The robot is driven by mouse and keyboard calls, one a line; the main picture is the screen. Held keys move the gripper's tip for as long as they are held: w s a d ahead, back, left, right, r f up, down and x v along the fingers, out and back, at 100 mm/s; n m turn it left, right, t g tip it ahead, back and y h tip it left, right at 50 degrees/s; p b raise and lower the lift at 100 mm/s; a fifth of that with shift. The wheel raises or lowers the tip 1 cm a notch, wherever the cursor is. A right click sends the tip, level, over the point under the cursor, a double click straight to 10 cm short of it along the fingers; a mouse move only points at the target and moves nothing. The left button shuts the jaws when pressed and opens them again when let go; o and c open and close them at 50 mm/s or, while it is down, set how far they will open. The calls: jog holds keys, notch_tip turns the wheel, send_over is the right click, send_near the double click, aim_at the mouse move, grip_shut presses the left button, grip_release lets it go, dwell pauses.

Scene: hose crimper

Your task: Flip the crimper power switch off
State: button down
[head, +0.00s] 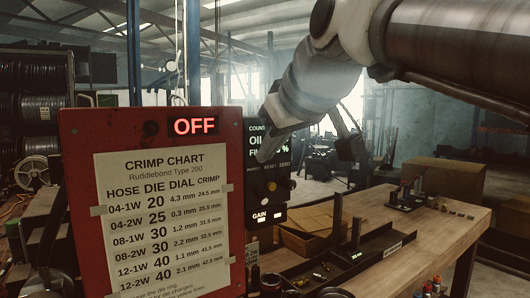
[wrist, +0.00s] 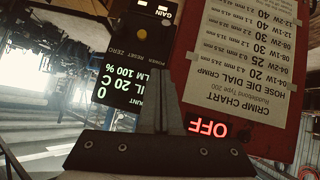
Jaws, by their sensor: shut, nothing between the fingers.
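The red crimper panel (head: 150,129) stands at the left in the head view, with a lit red OFF sign (head: 195,126). Beside it is the black control box (head: 281,192), with a lit counter display, POWER, RESET and ZERO labels and a yellow knob (head: 271,186). The box also shows upside down in the wrist view (wrist: 118,55). My gripper (head: 266,157) is shut and empty, its fingertips in front of the box's upper left, by the POWER label. In the wrist view the fingertips (wrist: 163,73) overlap the box's edge. I cannot make out the power switch lever; contact is unclear.
A crimp chart (head: 163,215) is taped to the red panel. A wooden bench (head: 440,222) with a cardboard box (head: 305,238) and a black tray (head: 350,262) lies to the right. Hose reels (head: 45,105) stand at the far left.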

jog(key=s+d+f+v, duration=0.1)
jog(key=v, duration=0.8)
jog(key=shift+f, duration=0.3)
jog(key=shift+s, duration=0.15)
